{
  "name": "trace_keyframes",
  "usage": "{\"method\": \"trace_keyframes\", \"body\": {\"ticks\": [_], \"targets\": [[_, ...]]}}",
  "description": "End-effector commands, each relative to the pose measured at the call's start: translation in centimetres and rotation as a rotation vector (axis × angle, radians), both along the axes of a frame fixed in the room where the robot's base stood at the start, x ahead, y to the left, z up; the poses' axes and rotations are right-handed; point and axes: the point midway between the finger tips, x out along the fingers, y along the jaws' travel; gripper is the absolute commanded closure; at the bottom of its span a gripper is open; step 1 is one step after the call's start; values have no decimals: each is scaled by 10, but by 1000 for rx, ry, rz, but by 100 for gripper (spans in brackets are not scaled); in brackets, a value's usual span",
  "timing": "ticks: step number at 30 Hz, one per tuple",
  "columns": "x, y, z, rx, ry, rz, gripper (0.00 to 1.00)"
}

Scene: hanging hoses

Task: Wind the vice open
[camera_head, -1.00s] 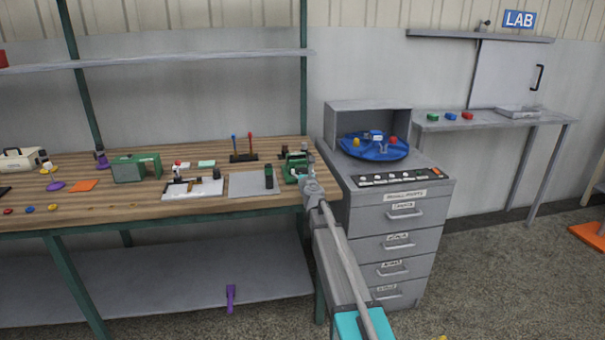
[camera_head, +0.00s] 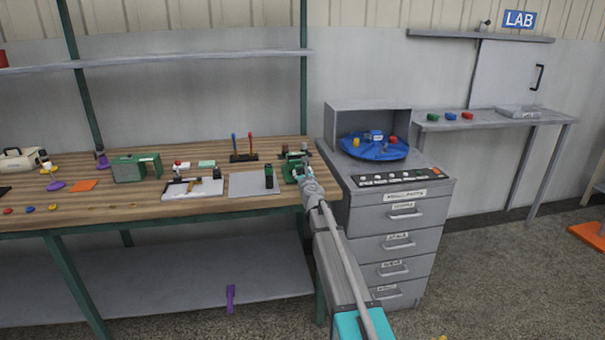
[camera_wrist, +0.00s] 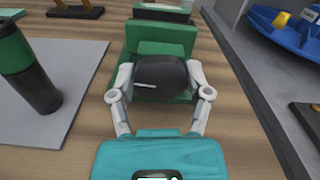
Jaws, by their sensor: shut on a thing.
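The green vice (camera_head: 291,167) stands at the right end of the wooden workbench. In the wrist view, its green body (camera_wrist: 160,38) is straight ahead, with a dark rounded knob (camera_wrist: 160,76) on the near side. A thin light line marks the knob's face. My gripper (camera_wrist: 160,84) has its two pale fingers on either side of the knob, shut on it. In the head view my gripper (camera_head: 303,176) is at the vice's near side, and my arm hides part of the vice. I cannot tell how wide the vice's jaws stand.
A dark green-topped cylinder (camera_wrist: 28,68) stands on a grey mat (camera_wrist: 75,85) left of my gripper. The grey drawer cabinet (camera_head: 400,222) is close on the right, with a blue round tray (camera_head: 372,149) on it. A rack with tools (camera_head: 243,157) stands behind.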

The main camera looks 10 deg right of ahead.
Motion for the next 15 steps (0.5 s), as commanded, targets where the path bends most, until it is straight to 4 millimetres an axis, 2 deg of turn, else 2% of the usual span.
{"method": "trace_keyframes", "body": {"ticks": [9, 15], "targets": [[2, 1, 0, -212, 0, 0, 84], [2, 1, 0, -285, 0, 0, 84]]}}
